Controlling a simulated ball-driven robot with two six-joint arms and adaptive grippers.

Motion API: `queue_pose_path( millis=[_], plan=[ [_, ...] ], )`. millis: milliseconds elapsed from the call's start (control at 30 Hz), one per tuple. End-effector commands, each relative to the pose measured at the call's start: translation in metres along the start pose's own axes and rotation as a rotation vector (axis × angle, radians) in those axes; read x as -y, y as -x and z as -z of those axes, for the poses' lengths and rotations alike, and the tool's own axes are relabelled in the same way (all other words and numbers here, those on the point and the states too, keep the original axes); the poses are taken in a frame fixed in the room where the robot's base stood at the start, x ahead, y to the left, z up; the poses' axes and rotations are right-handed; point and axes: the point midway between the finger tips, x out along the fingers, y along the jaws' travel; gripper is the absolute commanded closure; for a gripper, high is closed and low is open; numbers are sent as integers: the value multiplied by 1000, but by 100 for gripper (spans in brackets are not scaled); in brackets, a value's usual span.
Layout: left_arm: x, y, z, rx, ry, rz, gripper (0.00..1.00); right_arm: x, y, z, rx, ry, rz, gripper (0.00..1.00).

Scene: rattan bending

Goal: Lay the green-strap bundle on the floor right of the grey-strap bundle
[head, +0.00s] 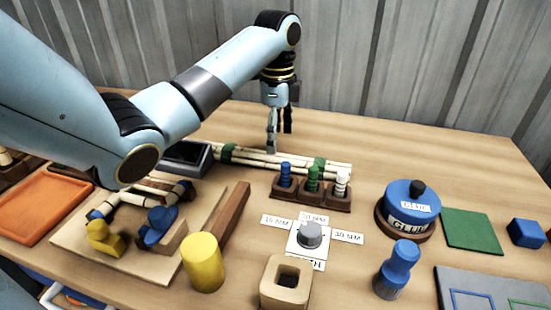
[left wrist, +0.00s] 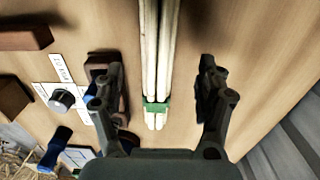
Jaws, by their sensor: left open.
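The green-strap bundle (head: 258,158) is a set of pale rattan poles lying on the table toward the back, bound with green straps. In the left wrist view the bundle (left wrist: 157,55) runs lengthwise between the fingers, with one green strap (left wrist: 156,108) near the palm. My left gripper (head: 279,142) points down over the bundle, open. In the left wrist view the left gripper (left wrist: 156,88) has one finger on each side of the poles, apart from them. I do not see a grey-strap bundle or my right gripper.
A peg rack (head: 318,204) stands just in front of the bundle. A dial (head: 310,235) with labels, a blue glue pot (head: 408,205), a yellow cylinder (head: 203,262) and a bending board (head: 75,238) fill the front. A corrugated wall (head: 400,60) closes the back; the back right tabletop is clear.

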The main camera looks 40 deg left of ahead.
Motion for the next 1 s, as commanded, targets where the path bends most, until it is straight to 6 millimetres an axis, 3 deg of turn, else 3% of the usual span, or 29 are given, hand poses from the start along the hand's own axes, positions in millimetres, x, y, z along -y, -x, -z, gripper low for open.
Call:
queue_pose_path(
  millis=[167, 433, 733, 1000],
  plan=[
    [-1, -15, 0, 0, 0, -1, 27, 0, 0, 4, -7, 0, 0, 32],
    [-4, -54, -1, 1, 0, -2, 27, -2, 0, 21, -33, 0, -3, 32],
    [-4, -60, -1, 0, -1, 1, 27, -2, 0, 16, -25, 0, -3, 32],
    [-4, -60, -1, 0, 0, 1, 61, -2, 0, 13, -19, 0, -3, 32]
  ],
)
